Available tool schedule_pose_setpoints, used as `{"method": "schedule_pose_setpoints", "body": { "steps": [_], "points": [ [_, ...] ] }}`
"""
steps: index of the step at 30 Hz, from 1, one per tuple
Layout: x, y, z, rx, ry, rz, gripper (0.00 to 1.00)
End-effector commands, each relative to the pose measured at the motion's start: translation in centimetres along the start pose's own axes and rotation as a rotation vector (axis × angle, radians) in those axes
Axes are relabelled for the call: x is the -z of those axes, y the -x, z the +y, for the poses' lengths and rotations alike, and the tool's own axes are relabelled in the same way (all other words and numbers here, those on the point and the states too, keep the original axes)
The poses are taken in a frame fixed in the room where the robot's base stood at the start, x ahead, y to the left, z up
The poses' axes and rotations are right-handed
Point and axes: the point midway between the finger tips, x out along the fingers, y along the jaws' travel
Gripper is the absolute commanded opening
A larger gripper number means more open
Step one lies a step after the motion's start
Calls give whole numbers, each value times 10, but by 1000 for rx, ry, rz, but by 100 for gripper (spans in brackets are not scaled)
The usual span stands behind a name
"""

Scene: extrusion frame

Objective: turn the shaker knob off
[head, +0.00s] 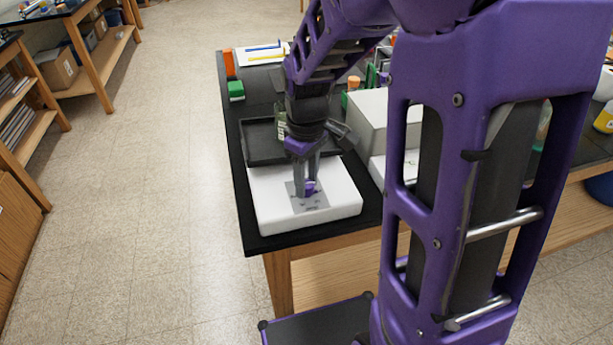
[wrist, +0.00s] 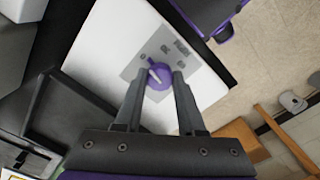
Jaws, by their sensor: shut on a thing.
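The shaker is a white box (head: 340,205) with a dark tray platform (head: 262,140) at its back, standing at the near end of the black bench. A grey panel (head: 318,202) with small dark markings lies on its top. In the head view the knob (head: 310,189) is partly hidden by my fingers. My gripper (wrist: 158,76) points down from above, shut with one finger on each side of the knob. The panel lettering is too small to read.
A light grey box (head: 368,120) stands right of the shaker, close to my arm. A green block (head: 236,91) and an orange object (head: 229,63) are on the bench's far left. The bench's front edge lies just before the shaker. The floor at left is clear.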

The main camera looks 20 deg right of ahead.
Motion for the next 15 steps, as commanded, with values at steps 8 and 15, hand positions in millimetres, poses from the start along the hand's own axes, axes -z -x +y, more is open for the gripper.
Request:
{"method": "schedule_pose_setpoints", "body": {
  "steps": [8, 15],
  "points": [
    [0, 1, 0, -1, 114, 1, 0],
    [1, 1, 0, -1, 148, 1, 0]
  ]
}}
